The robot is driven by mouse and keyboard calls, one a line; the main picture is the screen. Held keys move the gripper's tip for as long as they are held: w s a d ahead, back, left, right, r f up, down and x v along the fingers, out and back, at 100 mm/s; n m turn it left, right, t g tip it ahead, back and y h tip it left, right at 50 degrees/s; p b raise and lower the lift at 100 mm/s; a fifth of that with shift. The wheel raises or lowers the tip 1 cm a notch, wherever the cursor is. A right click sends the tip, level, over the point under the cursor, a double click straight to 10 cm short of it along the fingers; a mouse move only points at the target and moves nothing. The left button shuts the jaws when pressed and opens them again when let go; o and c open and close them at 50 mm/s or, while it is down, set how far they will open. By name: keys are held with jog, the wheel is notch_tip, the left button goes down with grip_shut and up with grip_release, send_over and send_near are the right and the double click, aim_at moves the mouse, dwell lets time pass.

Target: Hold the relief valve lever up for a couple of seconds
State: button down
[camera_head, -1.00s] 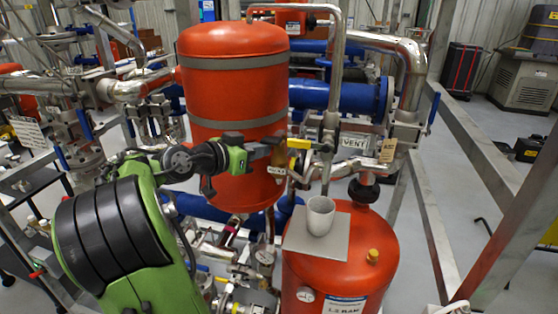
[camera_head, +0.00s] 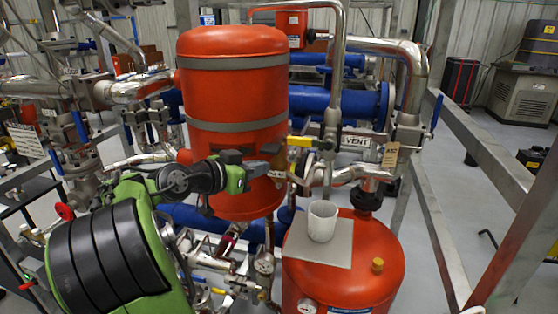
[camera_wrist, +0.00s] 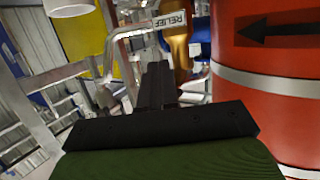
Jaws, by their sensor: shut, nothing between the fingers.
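The relief valve shows in the wrist view as a brass body (camera_wrist: 179,48) beside the red tank. A bent silver lever (camera_wrist: 108,48) with a white RELIEF tag (camera_wrist: 169,20) extends left from it. My gripper (camera_wrist: 157,68) is shut and empty. Its fingertips appear below the tag in the picture, close to the valve; I cannot tell whether they touch the lever. In the head view my gripper (camera_head: 264,167) is at the right side of the upper red tank, below the yellow handle. It hides much of the valve there.
The upper red tank (camera_head: 235,95) stands directly behind my gripper. A yellow handle (camera_head: 300,141) and silver pipes (camera_head: 332,130) are close to the right. A white cup (camera_head: 322,221) stands on a grey plate (camera_head: 303,250) on the lower red tank (camera_head: 385,266).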

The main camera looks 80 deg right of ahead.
jog(key=a+b, duration=0.1)
jog(key=a, duration=0.7)
jog(key=shift+w+a+b, duration=0.25)
jog(key=shift+w+b, duration=0.1)
jog(key=shift+w, duration=0.05)
dwell(0.4)
jog(key=w+a+f+n+t+y, duration=0.6)
jog(key=w+a+f+n+t, duration=0.4)
jog(key=w+a+n+t, duration=0.4)
jog(key=s+a+f+n+y, duration=0.2)
jog(key=a+n, duration=0.3)
jog(key=a, duration=0.5)
jog(key=s+a+f+n+y, duration=0.1)
jog(key=s+a+n+y, duration=0.3)
jog(key=a, duration=0.7)
jog(key=shift+f+n+y, duration=0.3)
jog(key=shift+f+n, duration=0.1)
jog(key=shift+n, duration=0.6)
